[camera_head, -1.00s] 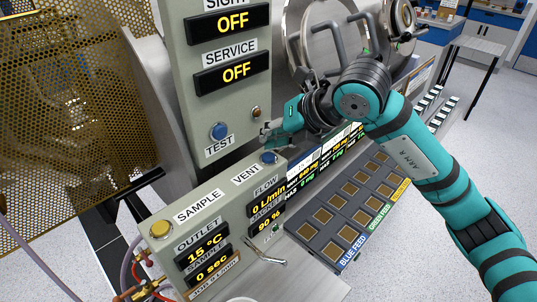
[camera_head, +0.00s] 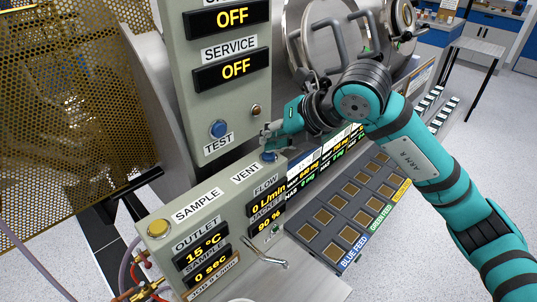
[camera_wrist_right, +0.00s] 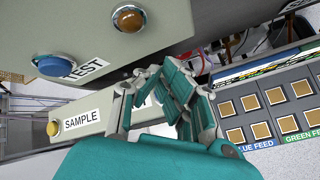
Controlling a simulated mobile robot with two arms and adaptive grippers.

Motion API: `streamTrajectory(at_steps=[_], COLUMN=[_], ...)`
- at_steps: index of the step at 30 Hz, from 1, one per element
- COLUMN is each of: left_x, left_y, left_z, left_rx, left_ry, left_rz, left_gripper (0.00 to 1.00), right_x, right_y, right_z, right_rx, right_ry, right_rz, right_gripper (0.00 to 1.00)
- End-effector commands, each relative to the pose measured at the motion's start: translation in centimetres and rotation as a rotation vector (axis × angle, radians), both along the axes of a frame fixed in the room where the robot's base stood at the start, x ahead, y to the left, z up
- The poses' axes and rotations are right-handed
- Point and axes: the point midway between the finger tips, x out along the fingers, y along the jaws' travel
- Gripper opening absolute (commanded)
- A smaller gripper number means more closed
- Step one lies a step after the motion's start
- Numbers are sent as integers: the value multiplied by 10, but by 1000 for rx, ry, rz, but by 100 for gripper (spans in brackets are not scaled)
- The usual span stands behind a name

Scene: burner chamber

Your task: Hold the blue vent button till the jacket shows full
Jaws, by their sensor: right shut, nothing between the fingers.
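The blue vent button (camera_head: 269,157) sits on top of the low grey sample panel, beside the VENT label (camera_head: 246,173). My right gripper (camera_head: 267,139) is shut and empty, with its fingertips just above the button. I cannot tell whether they touch it. The jacket display (camera_head: 266,228) reads 90 %, and the flow display (camera_head: 267,203) above it reads 0 L/min. My left gripper is not in view.
A blue TEST button (camera_head: 218,129) and a small brown button (camera_head: 256,110) are on the tall panel close behind the fingers. A yellow SAMPLE button (camera_head: 158,228) is at the low panel's left end. A feed tray (camera_head: 320,250) lies to the right, and a metal lever (camera_head: 268,256) juts from the front.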

Motion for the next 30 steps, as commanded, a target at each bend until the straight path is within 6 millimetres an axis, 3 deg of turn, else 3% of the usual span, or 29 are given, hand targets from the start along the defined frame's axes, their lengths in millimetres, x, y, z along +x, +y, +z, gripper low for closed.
streamTrajectory(at_steps=[30], left_x=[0], left_y=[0], left_z=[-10], left_rx=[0], left_ry=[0], left_rz=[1], left_gripper=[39], right_x=[0], right_y=[0], right_z=[-9], right_rx=[-1], right_ry=[1], right_rz=[0], right_gripper=[0])
